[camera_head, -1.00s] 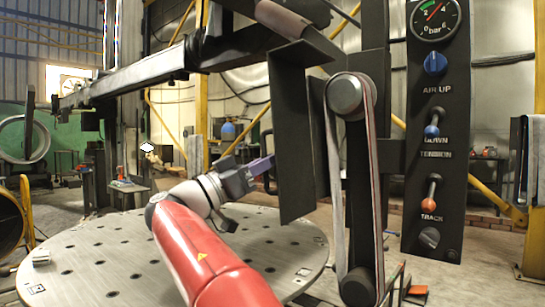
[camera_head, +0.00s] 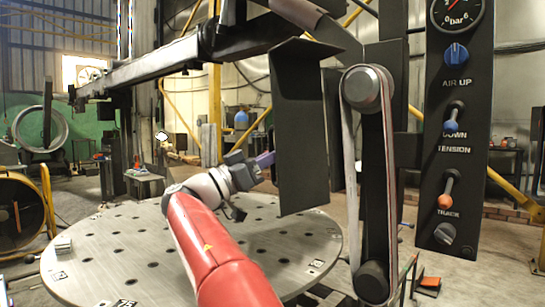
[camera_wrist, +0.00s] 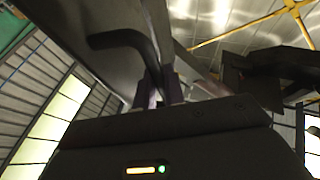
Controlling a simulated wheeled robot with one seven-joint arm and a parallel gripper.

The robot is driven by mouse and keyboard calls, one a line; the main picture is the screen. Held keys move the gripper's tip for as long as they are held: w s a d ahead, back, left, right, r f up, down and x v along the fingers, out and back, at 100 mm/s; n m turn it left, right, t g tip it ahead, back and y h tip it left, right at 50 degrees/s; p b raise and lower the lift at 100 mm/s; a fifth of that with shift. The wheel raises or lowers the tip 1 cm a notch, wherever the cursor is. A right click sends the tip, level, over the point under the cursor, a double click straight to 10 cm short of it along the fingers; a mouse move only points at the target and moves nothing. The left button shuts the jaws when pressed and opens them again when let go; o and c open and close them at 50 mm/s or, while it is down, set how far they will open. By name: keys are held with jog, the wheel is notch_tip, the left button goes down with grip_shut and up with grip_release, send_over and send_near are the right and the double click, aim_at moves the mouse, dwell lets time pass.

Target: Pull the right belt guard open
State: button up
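The right belt guard (camera_head: 302,135) is a tall dark grey folded panel left of the belt and its pulley (camera_head: 367,88) in the head view. It stands out from the belt, which is exposed. My gripper (camera_head: 265,160), with purple fingers, is at the guard's left edge. In the wrist view, a black bent handle (camera_wrist: 120,42) stands out from the grey guard face. My gripper's fingers (camera_wrist: 160,90) are close together around one leg of the handle. The exact contact is partly hidden by the gripper body.
The dark control panel (camera_head: 455,150) with gauge, knobs and levers stands to the right of the belt. A round perforated table (camera_head: 130,255) lies below and left of my arm. A long dark boom (camera_head: 170,70) runs overhead. Open floor shows left of the guard.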

jog(key=shift+o, duration=0.7)
jog(key=shift+a, duration=0.1)
jog(key=b+v, duration=0.1)
jog(key=v, duration=0.6)
jog(key=shift+s+a+f, duration=0.2)
jog(key=shift+a, duration=0.1)
